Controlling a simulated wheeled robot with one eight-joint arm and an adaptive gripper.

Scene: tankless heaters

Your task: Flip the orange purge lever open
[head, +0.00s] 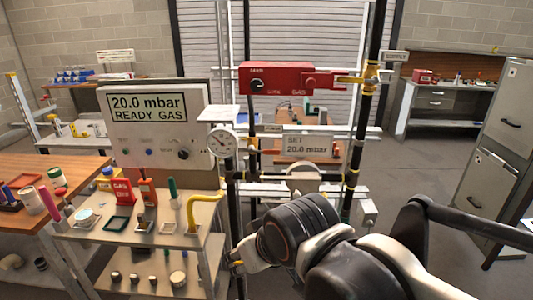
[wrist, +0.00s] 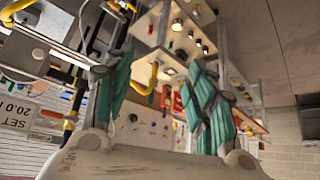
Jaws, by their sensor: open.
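A small orange lever (head: 269,152) shows on the pipework right of the round pressure gauge (head: 223,143), low and roughly level. It is small, and I cannot tell for sure that it is the purge lever. In the wrist view the scene is upside down, with the pipework at the left. My gripper is apart from the lever. In the head view my arm hides most of it.
A display panel (head: 155,124) reads 20.0 mbar, READY GAS. A shelf cart (head: 145,235) with tools and a yellow bent pipe (head: 203,208) stands at the left. Dark vertical pipes rise beside my arm. A grey cabinet (head: 508,125) stands right. Open floor lies between.

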